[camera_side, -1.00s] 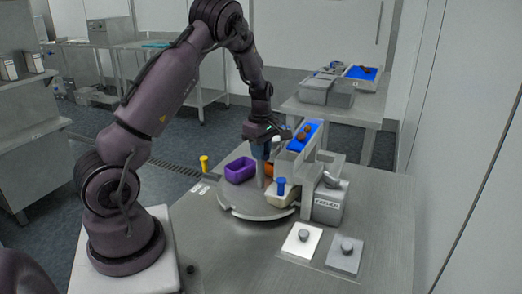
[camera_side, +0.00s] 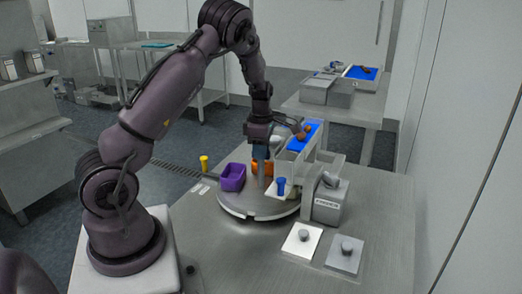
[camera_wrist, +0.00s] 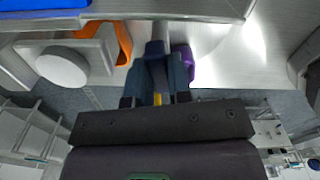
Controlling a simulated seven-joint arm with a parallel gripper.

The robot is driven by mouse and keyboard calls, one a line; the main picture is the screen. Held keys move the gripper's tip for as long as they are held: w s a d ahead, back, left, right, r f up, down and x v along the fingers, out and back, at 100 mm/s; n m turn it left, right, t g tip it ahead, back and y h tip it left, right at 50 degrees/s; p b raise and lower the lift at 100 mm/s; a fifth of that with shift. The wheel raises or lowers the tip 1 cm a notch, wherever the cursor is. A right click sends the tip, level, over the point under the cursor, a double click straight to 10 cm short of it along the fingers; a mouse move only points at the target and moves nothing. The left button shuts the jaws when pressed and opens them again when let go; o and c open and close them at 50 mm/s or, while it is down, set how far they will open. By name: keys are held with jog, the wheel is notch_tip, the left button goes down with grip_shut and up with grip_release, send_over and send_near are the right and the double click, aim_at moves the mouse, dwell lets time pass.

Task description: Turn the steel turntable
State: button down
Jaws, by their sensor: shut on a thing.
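The steel turntable (camera_side: 250,206) is a round grey disc on the steel table. A thin grey post (camera_side: 261,174) stands near its middle. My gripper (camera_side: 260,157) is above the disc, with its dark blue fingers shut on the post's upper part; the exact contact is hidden. A purple bin (camera_side: 232,179) stands at the disc's left, an orange bin (camera_side: 267,167) behind the post, and a pale bin (camera_side: 274,190) at the right. In the wrist view the fingers (camera_wrist: 157,62) are close together, with the orange bin (camera_wrist: 122,40) and purple bin (camera_wrist: 188,66) on either side.
A feeder box (camera_side: 328,206) and blue chute (camera_side: 303,136) stand close at the right. A yellow peg (camera_side: 204,163) stands at the left. Two plates with knobs (camera_side: 303,235) lie in front.

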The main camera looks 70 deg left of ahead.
jog(key=shift+r+n, duration=0.1)
jog(key=shift+n, duration=11.1)
jog(key=c, duration=1)
grip_release()
jog(key=shift+c, duration=0.2)
notch_tip(320, 180, up, 13)
